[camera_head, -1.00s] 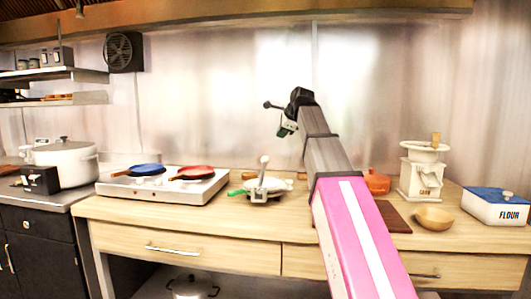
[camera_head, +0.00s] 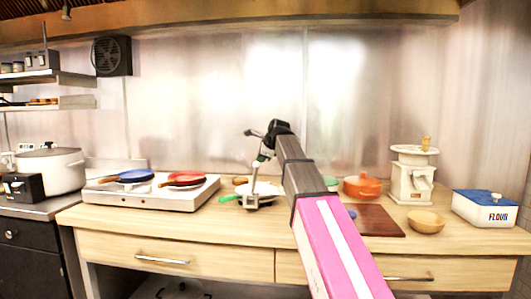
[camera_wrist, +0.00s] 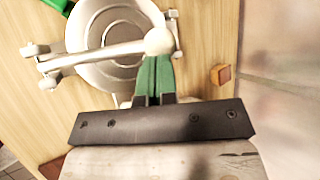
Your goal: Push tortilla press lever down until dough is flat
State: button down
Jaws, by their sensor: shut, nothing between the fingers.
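The tortilla press (camera_head: 250,196) stands on the wooden counter, with its round metal plate below my gripper in the wrist view (camera_wrist: 105,70). Its lever (camera_wrist: 110,52) crosses over the plate and ends in a pale round knob (camera_wrist: 159,41). In the head view the lever stands up from the press. My gripper (camera_wrist: 155,58), with green fingers, is shut and empty, with its tips at or just beside the knob; I cannot tell if they touch. In the head view my gripper (camera_head: 260,158) is above the press. No dough can be made out.
A griddle with a blue pan (camera_head: 135,176) and a red pan (camera_head: 183,179) stands left of the press. To the right are an orange pot (camera_head: 362,187), a brown board (camera_head: 378,222), a wooden bowl (camera_head: 426,222), a grain mill (camera_head: 412,178) and a flour box (camera_head: 484,210).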

jog(key=shift+w+a+f, duration=0.25)
jog(key=shift+w+f, duration=0.15)
jog(key=shift+f, duration=0.1)
jog(key=shift+w+d+f, duration=0.15)
jog(key=shift+w+f, duration=0.75)
jog(key=shift+f, duration=0.25)
